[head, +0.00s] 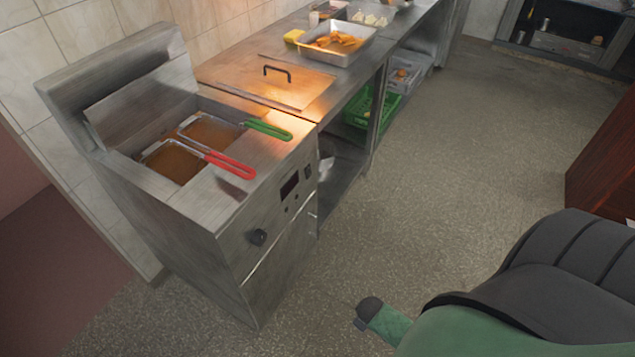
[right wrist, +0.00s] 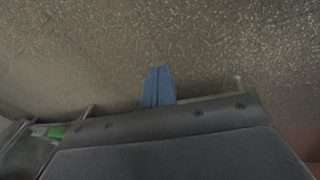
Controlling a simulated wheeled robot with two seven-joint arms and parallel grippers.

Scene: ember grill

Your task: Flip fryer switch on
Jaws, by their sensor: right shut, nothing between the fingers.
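The steel fryer (head: 225,215) stands at the left in the head view. On its front panel are a dark display (head: 289,186), a small dark switch (head: 307,172) to the right of it, and a round black knob (head: 257,237) lower left. The switch's position is too small to tell. My right gripper (right wrist: 158,72) shows in the right wrist view, its blue fingers shut and empty above the speckled floor, away from the fryer. My left gripper is not in view.
Two fryer baskets with a red handle (head: 231,165) and a green handle (head: 268,130) sit in the oil. A steel counter with a food tray (head: 338,58) runs beyond, with a green crate (head: 372,117) below. The floor (head: 450,170) in front is clear.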

